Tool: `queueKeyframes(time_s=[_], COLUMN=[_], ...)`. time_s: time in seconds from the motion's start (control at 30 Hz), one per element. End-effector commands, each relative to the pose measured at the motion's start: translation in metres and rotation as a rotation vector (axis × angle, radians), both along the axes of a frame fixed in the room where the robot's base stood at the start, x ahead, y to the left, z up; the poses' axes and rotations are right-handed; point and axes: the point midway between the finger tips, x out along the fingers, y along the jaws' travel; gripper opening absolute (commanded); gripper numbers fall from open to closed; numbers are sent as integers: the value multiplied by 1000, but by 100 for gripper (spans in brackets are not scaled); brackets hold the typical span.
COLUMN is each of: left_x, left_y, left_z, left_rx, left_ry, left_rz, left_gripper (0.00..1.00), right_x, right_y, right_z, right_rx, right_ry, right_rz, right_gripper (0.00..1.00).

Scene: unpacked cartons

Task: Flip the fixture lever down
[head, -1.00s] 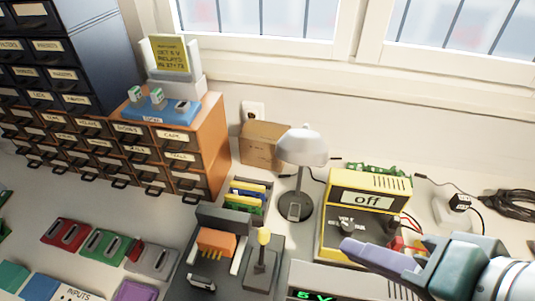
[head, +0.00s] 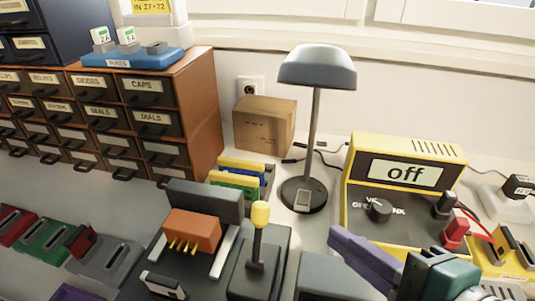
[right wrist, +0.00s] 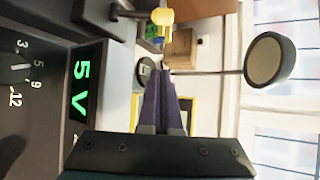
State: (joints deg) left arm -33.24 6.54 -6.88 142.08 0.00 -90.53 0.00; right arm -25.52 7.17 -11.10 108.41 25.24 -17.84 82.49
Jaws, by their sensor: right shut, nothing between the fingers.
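The fixture lever (head: 258,238) is a dark grey upright shaft with a yellow knob (head: 260,213) on top, standing on a dark base in the head view. In the right wrist view the yellow knob (right wrist: 161,17) shows at the top, ahead of the fingertips. An orange block with gold pins (head: 190,230) sits in the dark fixture just left of the lever. My right gripper (head: 343,240) has purple fingers that are shut and empty, to the right of the lever and apart from it. It also shows in the right wrist view (right wrist: 164,75). My left gripper is not in view.
A desk lamp (head: 318,70) stands behind. A meter reading "5 V" (right wrist: 82,90) shows in the right wrist view. Drawers (head: 150,123) and a cardboard box (head: 264,124) stand at the back.

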Motion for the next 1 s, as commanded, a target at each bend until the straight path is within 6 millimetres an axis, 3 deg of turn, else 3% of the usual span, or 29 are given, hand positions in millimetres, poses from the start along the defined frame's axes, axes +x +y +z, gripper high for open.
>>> queueKeyframes(time_s=[0.37,0.87,1.0], left_x=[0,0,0], left_y=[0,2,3], left_z=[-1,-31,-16], left_rx=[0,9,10], left_ry=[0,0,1], left_rz=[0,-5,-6], left_gripper=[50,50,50], right_x=[6,88,74], right_y=[2,33,51], right_z=[-2,-44,-28], right_rx=[0,-1,3], right_ry=[-1,-3,3], right_rz=[1,2,1], right_gripper=[0,0,0])
